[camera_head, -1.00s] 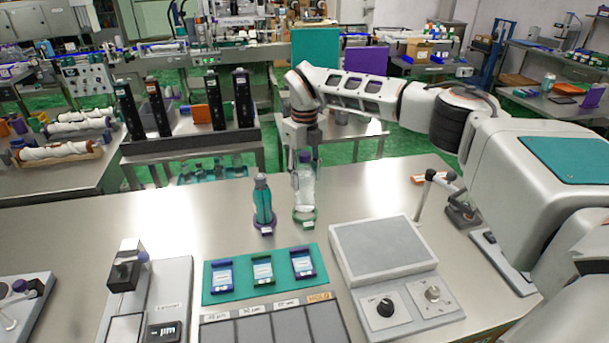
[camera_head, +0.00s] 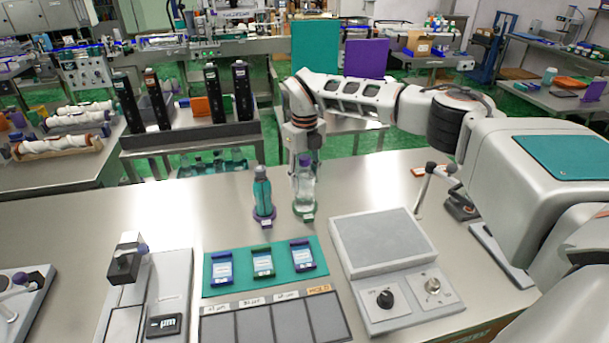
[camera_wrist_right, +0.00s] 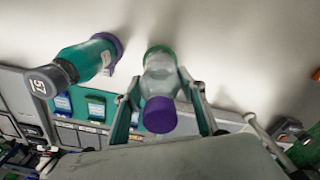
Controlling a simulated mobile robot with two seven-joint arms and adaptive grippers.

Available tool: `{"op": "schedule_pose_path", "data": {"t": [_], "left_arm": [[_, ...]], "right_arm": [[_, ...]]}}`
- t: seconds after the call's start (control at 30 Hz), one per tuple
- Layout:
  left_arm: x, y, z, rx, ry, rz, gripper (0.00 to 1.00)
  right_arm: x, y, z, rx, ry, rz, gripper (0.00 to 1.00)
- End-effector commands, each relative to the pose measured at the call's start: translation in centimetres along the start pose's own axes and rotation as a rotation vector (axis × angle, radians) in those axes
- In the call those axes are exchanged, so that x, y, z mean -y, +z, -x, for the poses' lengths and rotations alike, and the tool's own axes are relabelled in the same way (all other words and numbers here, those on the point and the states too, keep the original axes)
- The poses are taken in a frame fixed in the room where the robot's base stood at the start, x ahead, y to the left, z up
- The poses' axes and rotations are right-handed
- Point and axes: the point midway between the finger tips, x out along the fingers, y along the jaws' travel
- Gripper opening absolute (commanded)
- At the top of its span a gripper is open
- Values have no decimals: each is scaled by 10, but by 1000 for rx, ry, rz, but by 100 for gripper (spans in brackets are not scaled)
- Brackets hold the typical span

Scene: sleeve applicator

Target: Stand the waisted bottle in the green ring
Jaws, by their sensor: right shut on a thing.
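The waisted bottle (camera_head: 304,187) is clear with a purple cap. It stands upright at the green ring (camera_head: 305,209), and its base looks to be within the ring. In the right wrist view the bottle (camera_wrist_right: 159,84) lies between the two fingers, with the green ring (camera_wrist_right: 160,50) around its far end. My right gripper (camera_head: 304,165) is above the bottle and shut on its upper part. A teal bottle (camera_head: 262,195) with a grey top stands in a purple ring (camera_head: 264,218) just to the left. My left gripper is not in view.
A teal mat (camera_head: 212,287) with three labelled cards lies in front of the rings. A grey box with knobs (camera_head: 382,245) is at the right, and a gauge stand (camera_head: 125,265) at the left. The table behind and left of the bottles is clear.

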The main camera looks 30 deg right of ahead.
Motion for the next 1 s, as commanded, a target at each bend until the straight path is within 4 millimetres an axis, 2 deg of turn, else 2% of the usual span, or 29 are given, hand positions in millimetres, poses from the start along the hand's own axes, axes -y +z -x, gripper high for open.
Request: {"op": "schedule_pose_path", "data": {"t": [0.27, 0.3, 0.37, 0.6, 0.7, 1.0], "left_arm": [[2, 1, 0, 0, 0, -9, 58], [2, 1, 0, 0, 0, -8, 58], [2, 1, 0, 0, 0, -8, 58], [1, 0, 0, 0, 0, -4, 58], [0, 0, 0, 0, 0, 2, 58], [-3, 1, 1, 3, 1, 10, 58]], "right_arm": [[0, 0, 0, 1, 1, 0, 8], [0, 0, 0, 1, 1, 0, 48], [0, 0, 0, 1, 0, 0, 60], [0, 0, -1, 1, 0, 0, 60], [0, 0, -2, -1, 0, 0, 76], [0, 0, -1, 0, 0, 0, 76]]}}
